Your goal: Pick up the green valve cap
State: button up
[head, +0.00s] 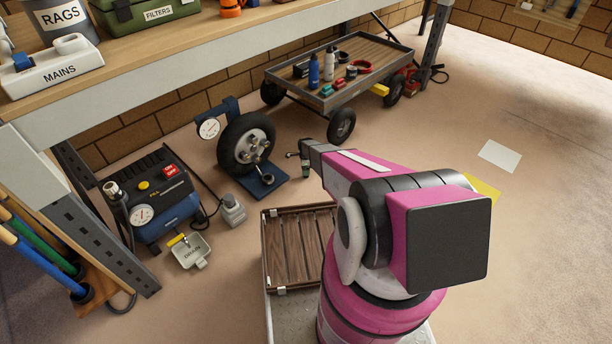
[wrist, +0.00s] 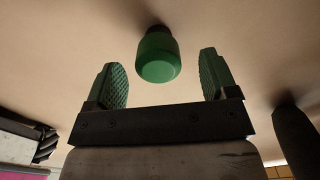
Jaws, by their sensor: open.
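The green valve cap (wrist: 157,62) shows in the wrist view as a short, smooth, rounded green cylinder with a blurred dark part behind it. It is in line with the gap between the two green ribbed fingers of my gripper (wrist: 160,75). The fingers are open, with clear space on both sides of the cap, and neither visibly touches it. In the head view my arm reaches toward the floor right of the wheel (head: 247,143). There my gripper is small and partly hidden by the arm, and I cannot make out the cap for certain.
The wheel stands on a blue base (head: 265,188) close left of my gripper. A cart (head: 325,98) with bottles and small parts stands behind. A compressor (head: 160,200) and drain tray (head: 190,252) are at left. A slatted wooden tray (head: 290,208) is nearer me. Floor at right is mostly clear.

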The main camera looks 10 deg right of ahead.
notch_tip(320, 180, down, 4)
jog(key=shift+s+d+f, duration=0.1)
jog(key=shift+f, duration=0.1)
jog(key=c, duration=1)
jog(key=shift+r, duration=0.15)
